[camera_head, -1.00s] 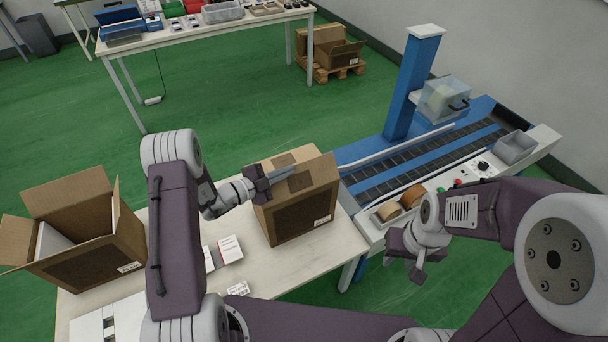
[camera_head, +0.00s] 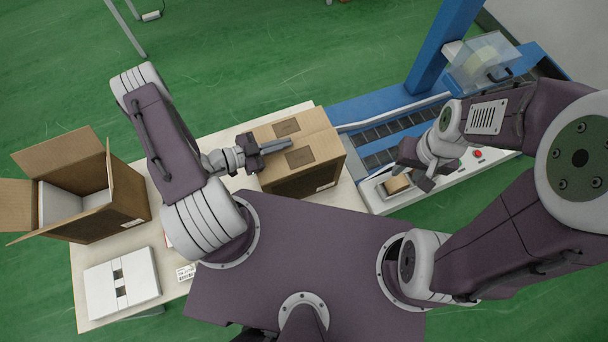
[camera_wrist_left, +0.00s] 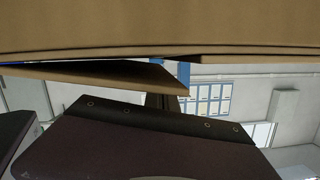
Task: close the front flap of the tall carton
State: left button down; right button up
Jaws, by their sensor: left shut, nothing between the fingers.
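The tall brown carton (camera_head: 318,182) stands on the pale table in the head view. Its top panels look down or nearly flat, with two dark printed squares. My left gripper (camera_head: 276,147) is shut and empty, lying across the carton's top near the middle seam. Whether it touches the cardboard I cannot tell. In the left wrist view a broad cardboard panel (camera_wrist_left: 160,28) fills the top of the picture, and a pointed cardboard flap (camera_wrist_left: 110,75) stands at a slight angle to it. My right gripper (camera_head: 424,180) is over the conveyor's front panel, away from the carton; its fingers are unclear.
An open carton (camera_head: 95,210) with raised flaps stands at the table's left. A white flat box (camera_head: 122,284) lies in front of it. The blue conveyor machine (camera_head: 385,110) adjoins the tall carton's right. My own body covers the table's front.

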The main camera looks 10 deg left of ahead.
pick_arm(q)
jog(key=shift+f, duration=0.15)
pick_arm(e)
jog(key=shift+w, duration=0.3)
jog(key=shift+r, duration=0.1)
